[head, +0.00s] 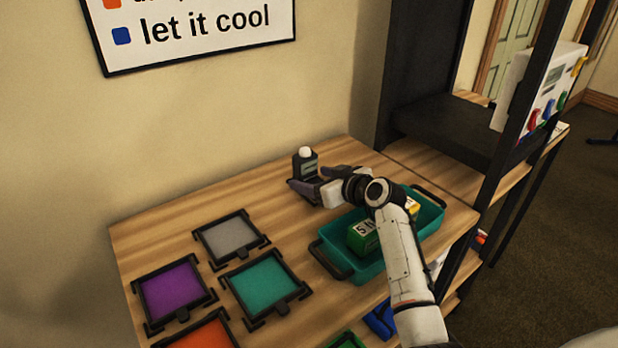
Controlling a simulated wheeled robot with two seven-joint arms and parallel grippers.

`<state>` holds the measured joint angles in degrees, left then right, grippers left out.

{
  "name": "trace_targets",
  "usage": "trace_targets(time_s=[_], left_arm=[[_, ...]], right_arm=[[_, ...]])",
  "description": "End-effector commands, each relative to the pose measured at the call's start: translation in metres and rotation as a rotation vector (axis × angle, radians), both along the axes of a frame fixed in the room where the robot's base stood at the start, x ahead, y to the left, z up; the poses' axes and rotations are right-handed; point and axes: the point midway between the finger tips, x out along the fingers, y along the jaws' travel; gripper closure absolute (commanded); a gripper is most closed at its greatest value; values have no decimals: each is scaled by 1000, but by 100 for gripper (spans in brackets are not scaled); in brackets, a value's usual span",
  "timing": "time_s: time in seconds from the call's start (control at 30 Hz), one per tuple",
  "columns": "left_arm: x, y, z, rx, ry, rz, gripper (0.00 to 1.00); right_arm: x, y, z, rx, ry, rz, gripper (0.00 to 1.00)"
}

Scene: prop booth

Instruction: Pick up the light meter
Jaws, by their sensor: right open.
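The light meter (305,164) is a small dark device with a white dome on top and a pale display. It stands upright on the wooden table, near the wall. My right gripper (303,186) is at the meter, with its dark fingers low around or beside its base. The jaws are open, and I cannot tell whether a finger touches the meter. The lower part of the meter is partly hidden by the fingers. My left gripper does not show.
A teal tray (336,240) with black handles holds a green box (362,237) and a yellow item, under my right arm. Framed grey (230,238), purple (173,292), teal (265,286) and orange squares lie at left. A dark shelf (455,130) stands at right.

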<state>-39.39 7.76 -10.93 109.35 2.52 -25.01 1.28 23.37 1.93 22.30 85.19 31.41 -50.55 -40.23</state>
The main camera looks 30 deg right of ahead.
Motion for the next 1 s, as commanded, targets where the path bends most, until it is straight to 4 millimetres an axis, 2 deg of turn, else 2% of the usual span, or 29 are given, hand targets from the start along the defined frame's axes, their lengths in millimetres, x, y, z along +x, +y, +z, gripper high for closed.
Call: trace_targets(time_s=[0.27, 0.6, 0.87, 1.0], left_arm=[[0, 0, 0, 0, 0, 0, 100], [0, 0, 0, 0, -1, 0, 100], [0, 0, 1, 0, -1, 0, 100], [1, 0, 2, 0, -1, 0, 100]], right_arm=[[3, 0, -1, -1, -1, -2, 33], [3, 0, -1, 0, 0, -1, 88], [3, 0, 4, -1, -5, -2, 89], [4, -1, 21, -5, -10, -2, 89]])
